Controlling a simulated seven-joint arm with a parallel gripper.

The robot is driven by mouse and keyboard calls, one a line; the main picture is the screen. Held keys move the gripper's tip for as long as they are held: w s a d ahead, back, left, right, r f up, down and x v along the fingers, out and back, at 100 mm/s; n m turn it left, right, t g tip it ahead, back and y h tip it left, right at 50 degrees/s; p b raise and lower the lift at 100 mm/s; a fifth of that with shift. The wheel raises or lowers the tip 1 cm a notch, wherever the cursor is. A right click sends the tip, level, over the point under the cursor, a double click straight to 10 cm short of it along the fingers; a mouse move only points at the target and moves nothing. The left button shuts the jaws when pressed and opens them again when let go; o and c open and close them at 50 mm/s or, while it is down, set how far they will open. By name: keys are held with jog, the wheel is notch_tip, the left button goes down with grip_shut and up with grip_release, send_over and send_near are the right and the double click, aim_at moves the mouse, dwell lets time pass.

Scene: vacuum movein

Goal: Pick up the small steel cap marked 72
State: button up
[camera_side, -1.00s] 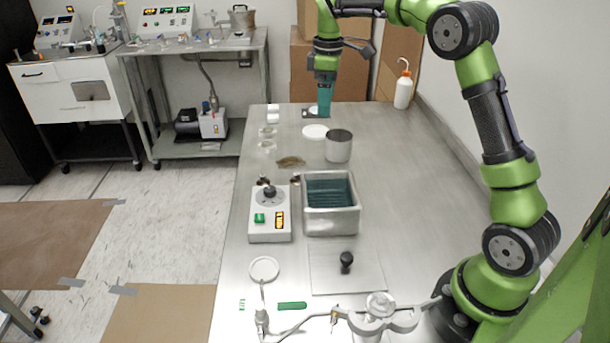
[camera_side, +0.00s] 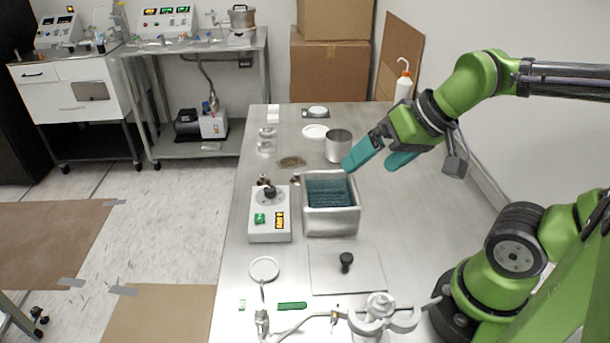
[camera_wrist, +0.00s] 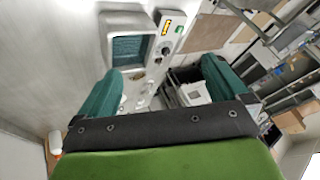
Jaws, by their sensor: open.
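My gripper (camera_side: 372,164) hangs in the air above the right side of the steel table, tilted, with its teal fingers spread and nothing between them. In the wrist view the open fingers (camera_wrist: 163,72) frame the table and the floor beyond. A small steel piece (camera_side: 263,180) stands behind the white stirrer, and another (camera_side: 295,179) lies by the bath's back left corner. Both are too small to read, so I cannot tell which bears 72. My gripper is apart from both, to their right and higher.
A grey bath (camera_side: 331,229) with a dark teal inside stands beside the white stirrer (camera_side: 269,229). A steel beaker (camera_side: 338,148) is behind the bath. A pad (camera_side: 325,278) with a black knob, a clamp stand (camera_side: 370,320) and a white ring (camera_side: 265,269) occupy the front. The table's right side is clear.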

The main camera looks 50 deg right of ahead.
jog(key=shift+s+a+r, duration=0.1)
jog(key=shift+r, duration=0.35)
jog(key=shift+c, duration=1.1)
jog(key=c, duration=0.7)
